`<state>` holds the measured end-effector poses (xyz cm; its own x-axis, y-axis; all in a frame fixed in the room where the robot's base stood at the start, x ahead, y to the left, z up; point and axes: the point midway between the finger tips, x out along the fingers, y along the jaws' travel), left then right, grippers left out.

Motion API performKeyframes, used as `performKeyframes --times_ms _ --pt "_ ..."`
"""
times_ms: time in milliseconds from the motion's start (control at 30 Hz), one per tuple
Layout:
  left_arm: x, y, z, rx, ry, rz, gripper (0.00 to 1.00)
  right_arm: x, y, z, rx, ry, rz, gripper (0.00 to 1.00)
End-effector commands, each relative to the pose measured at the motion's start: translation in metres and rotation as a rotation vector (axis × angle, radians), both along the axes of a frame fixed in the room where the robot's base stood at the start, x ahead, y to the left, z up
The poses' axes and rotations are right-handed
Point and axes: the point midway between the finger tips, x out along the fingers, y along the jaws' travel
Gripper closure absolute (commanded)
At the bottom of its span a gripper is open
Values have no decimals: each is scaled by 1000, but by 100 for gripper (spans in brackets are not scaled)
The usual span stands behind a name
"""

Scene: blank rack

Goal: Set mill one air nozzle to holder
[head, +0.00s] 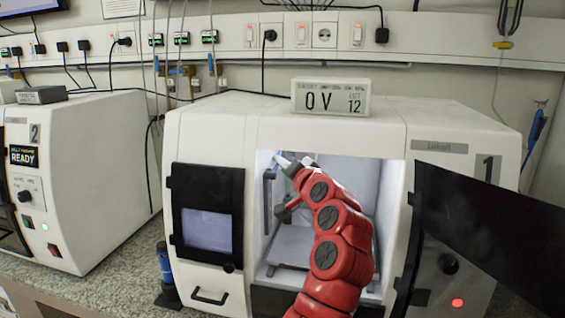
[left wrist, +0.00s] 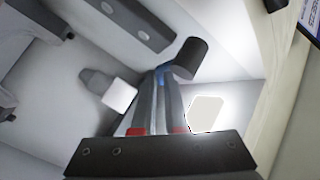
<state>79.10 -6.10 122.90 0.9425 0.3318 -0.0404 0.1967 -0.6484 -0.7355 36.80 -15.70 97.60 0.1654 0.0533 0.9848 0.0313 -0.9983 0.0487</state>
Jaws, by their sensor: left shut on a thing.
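My left gripper (head: 288,163) is inside the open chamber of mill one (head: 210,135), at its upper left. In the left wrist view its two fingers (left wrist: 164,98) are shut on a thin blue piece, probably the air nozzle (left wrist: 160,73), mostly hidden between them. A dark cylinder (left wrist: 190,58) shows just past the fingertips; I cannot tell whether it belongs to the nozzle or to a holder. A grey fitting with a white block end (left wrist: 118,95) is to the left of the fingers. My right gripper is not in view.
Mill one's dark door (head: 490,235) stands swung open at the right. A closed windowed panel (head: 207,215) is left of the opening. A blue bottle-like object (head: 165,262) in a black stand is on the bench between mill one and mill two (head: 85,175).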

Motion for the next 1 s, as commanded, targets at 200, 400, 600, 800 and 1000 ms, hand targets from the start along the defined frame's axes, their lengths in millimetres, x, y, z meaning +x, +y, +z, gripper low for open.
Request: performKeyframes --times_ms 200,400,600,800,1000 --pt "1 0 -9 55 164 -1 100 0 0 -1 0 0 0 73" --pt "1 0 -11 63 190 -1 100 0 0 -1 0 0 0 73" --pt "1 0 -12 63 190 -1 79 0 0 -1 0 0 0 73" --pt "1 0 -12 62 188 -1 59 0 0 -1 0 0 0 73" --pt "0 0 -12 62 188 -1 59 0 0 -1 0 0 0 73"
